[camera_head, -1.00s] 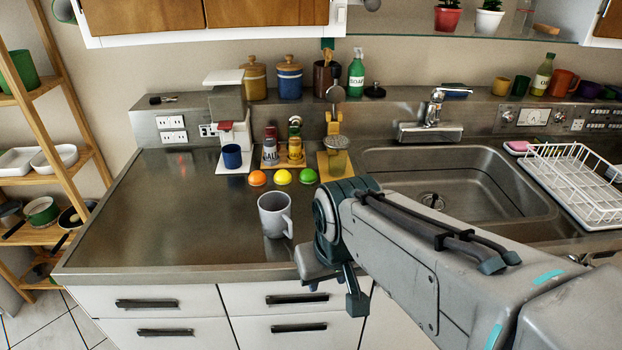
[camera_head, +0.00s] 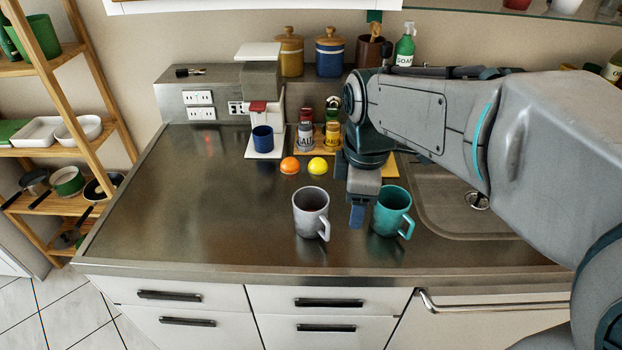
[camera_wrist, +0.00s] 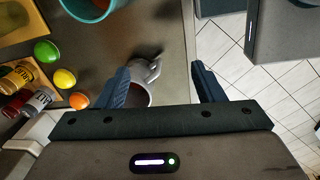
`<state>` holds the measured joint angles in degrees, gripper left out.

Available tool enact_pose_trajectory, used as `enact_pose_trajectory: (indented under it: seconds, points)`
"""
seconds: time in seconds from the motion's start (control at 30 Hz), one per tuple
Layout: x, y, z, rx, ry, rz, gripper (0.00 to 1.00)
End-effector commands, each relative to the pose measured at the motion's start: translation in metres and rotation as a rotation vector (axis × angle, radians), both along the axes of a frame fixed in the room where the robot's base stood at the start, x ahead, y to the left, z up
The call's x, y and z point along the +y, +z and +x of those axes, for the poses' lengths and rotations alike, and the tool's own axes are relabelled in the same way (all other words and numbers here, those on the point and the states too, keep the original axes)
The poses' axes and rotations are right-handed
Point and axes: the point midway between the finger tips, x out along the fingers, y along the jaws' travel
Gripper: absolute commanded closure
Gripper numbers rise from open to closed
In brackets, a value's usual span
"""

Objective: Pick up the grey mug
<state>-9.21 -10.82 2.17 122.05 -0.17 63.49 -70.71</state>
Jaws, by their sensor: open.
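The grey mug (camera_head: 311,212) stands upright on the steel counter, its handle toward the front right. It also shows in the wrist view (camera_wrist: 139,95), where the left finger and gripper body partly cover it and its handle lies between the fingers. My gripper (camera_head: 357,216) points down above the counter, between the grey mug and a teal mug (camera_head: 392,211) in the head view. In the wrist view my gripper (camera_wrist: 160,72) has its two fingers spread with nothing held. Its exact height over the mug is hard to tell.
The teal mug stands close to the grey mug's right. Behind are an orange ball (camera_head: 290,165), a yellow ball (camera_head: 318,166) and a blue cup (camera_head: 263,139) at the coffee machine. The green ball (camera_wrist: 46,51) shows in the wrist view. The counter's left side is clear.

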Motion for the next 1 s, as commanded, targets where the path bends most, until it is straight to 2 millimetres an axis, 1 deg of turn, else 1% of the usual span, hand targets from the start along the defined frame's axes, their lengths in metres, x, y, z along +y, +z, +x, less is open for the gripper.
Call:
enact_pose_trajectory:
  seconds: [0.03, 0.1, 0.2, 0.3, 0.4, 0.47, 0.57, 0.67, 0.8, 0.9, 1.0]
  points:
    - [0.009, 0.002, 0.008, 0.014, 0.121, -0.010, 0.38]
    - [0.020, 0.004, 0.017, 0.032, 0.293, -0.024, 0.38]
    - [0.035, 0.007, 0.027, 0.054, 0.510, -0.037, 0.38]
    - [0.046, 0.008, 0.034, 0.070, 0.677, -0.044, 0.38]
    - [0.052, 0.009, 0.039, 0.080, 0.788, -0.047, 0.38]
    - [0.055, 0.009, 0.041, 0.083, 0.828, -0.048, 0.38]
    - [0.057, 0.002, 0.042, 0.088, 0.860, -0.048, 0.38]
    - [0.057, -0.015, 0.041, 0.090, 0.865, -0.048, 0.38]
    - [0.057, -0.044, 0.041, 0.091, 0.863, -0.048, 0.38]
    - [0.057, -0.061, 0.041, 0.090, 0.862, -0.048, 0.38]
    - [0.057, -0.072, 0.040, 0.088, 0.862, -0.048, 0.38]
